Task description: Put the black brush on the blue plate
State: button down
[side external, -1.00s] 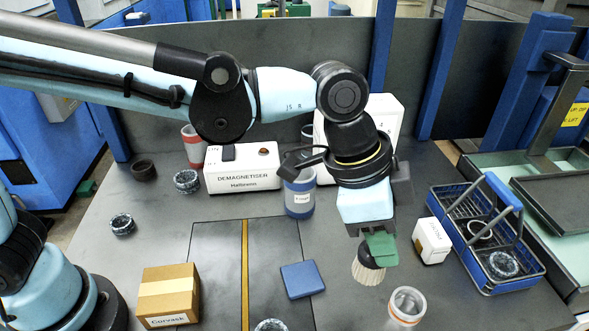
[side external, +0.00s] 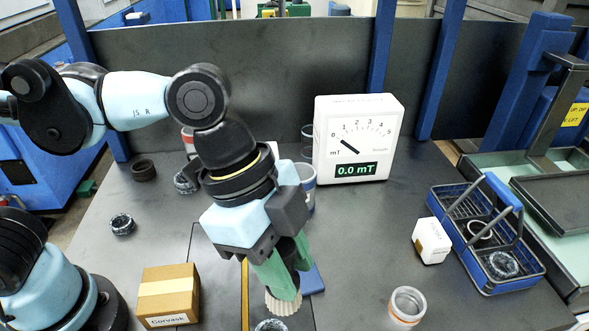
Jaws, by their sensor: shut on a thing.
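My gripper (side external: 287,270), with green fingers, points down over the front middle of the bench and is shut on the black brush. The brush's pale bristles (side external: 283,303) show below the fingers; its black handle is mostly hidden between them. The blue plate (side external: 314,281) lies flat on the bench, mostly hidden behind my gripper, with its right part showing. The bristles appear just left of and in front of the plate in this view. I cannot tell how high they are above the bench.
A cardboard box (side external: 168,296) stands at left front, a dark ring (side external: 271,325) at the front edge and a clear jar (side external: 407,306) at right. A white meter (side external: 358,138) stands behind. A blue basket (side external: 486,238) with rings and a small white box (side external: 431,240) are at right.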

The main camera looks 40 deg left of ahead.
jog(key=shift+w+a+f, duration=0.65)
jog(key=shift+w+f, duration=0.9)
jog(key=shift+f, duration=0.15)
jog(key=shift+w+a+f, duration=0.6)
jog(key=shift+w+f, duration=0.95)
jog(key=shift+f, duration=0.1)
jog(key=shift+w+a+f, duration=0.65)
jog(key=shift+w+f, duration=0.9)
jog(key=shift+f, duration=0.15)
jog(key=shift+f, duration=0.15)
jog(key=c, duration=0.8)
grip_release()
jog(key=w+v, duration=0.1)
jog(key=v, duration=1.1)
jog(key=a+f+n+t+y, duration=0.1)
jog(key=a+n+t, duration=0.1)
jog(key=a+n, duration=0.3)
jog(key=s+a+f+n+t+y, duration=0.1)
jog(key=a+n+t+y, duration=0.1)
jog(key=a+n, duration=0.3)
jog(key=a+f+n+t+y, duration=0.1)
jog(key=a+n+t, duration=0.1)
jog(key=a+n, duration=0.3)
jog(key=shift+s+a+f+n+y, duration=0.15)
jog(key=shift+s+a+n, duration=0.05)
jog(key=shift+a, duration=0.55)
jog(key=shift+s+a+f+n+y, duration=0.1)
jog(key=shift+s+a+n+y, duration=0.1)
jog(key=shift+a, duration=0.55)
